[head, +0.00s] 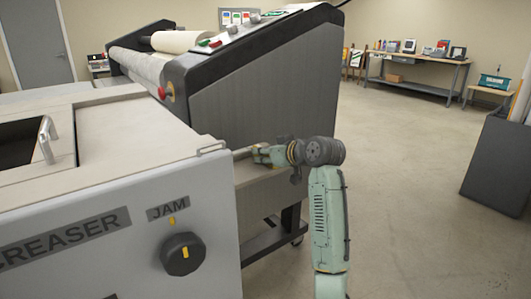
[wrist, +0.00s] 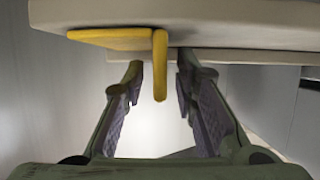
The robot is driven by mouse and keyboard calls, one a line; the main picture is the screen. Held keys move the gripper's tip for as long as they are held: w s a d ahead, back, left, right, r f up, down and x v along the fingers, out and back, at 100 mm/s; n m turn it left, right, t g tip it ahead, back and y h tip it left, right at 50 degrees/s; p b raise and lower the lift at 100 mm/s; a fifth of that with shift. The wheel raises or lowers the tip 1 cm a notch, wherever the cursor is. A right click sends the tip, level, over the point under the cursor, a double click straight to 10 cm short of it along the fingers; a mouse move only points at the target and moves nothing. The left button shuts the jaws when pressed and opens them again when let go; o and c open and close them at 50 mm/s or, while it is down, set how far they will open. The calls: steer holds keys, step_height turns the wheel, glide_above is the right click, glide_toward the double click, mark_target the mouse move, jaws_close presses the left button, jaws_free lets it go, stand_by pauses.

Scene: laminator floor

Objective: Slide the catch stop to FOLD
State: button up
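A yellow piece, which looks like the catch stop (wrist: 159,65), shows in the wrist view under the edge of a pale slab. It has a flat arm reaching left and a tab hanging down. My gripper (wrist: 160,78) is open, with one finger on each side of the tab and a visible gap to both. I cannot tell how deep the tab sits between the fingers. In the head view my gripper (head: 258,154) is at the far right end of the creaser, by its pale ledge. The catch stop is hidden there, and no FOLD marking is readable.
The creaser (head: 120,235) with a JAM knob (head: 183,254) and a wire handle (head: 212,148) fills the left front. The big laminator (head: 265,95) stands behind my gripper. Open floor (head: 410,200) lies to the right, with a dark bin (head: 497,165) at the edge.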

steer(key=shift+c, duration=0.4)
jaws_close()
steer(key=shift+a, duration=0.1)
stand_by(0.3)
